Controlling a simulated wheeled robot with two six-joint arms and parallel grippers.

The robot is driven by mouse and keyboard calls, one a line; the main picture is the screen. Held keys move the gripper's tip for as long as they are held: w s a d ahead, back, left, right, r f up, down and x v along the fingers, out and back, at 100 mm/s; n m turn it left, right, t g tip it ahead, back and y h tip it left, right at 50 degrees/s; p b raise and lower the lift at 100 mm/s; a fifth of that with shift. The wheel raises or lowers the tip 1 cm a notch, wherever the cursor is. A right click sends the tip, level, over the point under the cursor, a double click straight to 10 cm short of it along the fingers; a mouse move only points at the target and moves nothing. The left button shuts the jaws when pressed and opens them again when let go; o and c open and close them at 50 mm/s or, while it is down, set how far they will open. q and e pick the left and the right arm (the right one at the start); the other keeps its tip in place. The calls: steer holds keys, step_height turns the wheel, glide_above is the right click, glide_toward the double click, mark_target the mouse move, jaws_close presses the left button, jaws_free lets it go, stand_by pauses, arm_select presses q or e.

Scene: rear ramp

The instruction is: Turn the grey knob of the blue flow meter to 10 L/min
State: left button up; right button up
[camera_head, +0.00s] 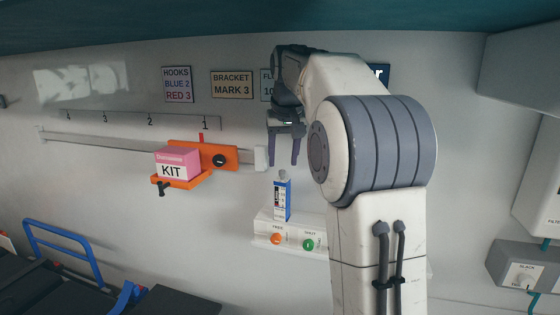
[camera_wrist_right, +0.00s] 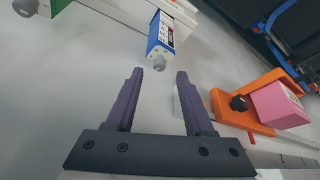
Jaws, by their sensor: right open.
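The blue flow meter (camera_head: 289,201) stands upright on a white wall panel, with a pale scale on its face. Its grey knob (camera_head: 282,175) is on top. The meter (camera_wrist_right: 165,33) and knob (camera_wrist_right: 159,62) also show in the right wrist view. My right gripper (camera_head: 283,163) is open and empty, fingers pointing down just above the knob. In the right wrist view, the knob lies just beyond and between the fingertips (camera_wrist_right: 160,72), apart from both. The scale reading is too small to tell. My left gripper is not in view.
An orange bracket (camera_head: 227,155) with a pink kit box (camera_head: 176,161) is on the wall rail (camera_head: 100,143) to the left. A flow sign (camera_head: 266,85) is partly hidden by my arm.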

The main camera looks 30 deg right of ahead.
mark_target(282, 171)
steer(key=shift+x, duration=1.55)
steer(key=shift+s, duration=0.1)
steer(key=shift+c, duration=0.3)
jaws_close()
steer(key=shift+a+r+m+p, duration=0.15)
steer(key=shift+m+p, duration=0.35)
steer(key=shift+m, duration=0.2)
steer(key=shift+m+g+h+p, duration=0.3)
steer(key=shift+m+h+p, duration=0.15)
steer(key=shift+m, duration=0.45)
steer(key=shift+o, duration=0.3)
jaws_free()
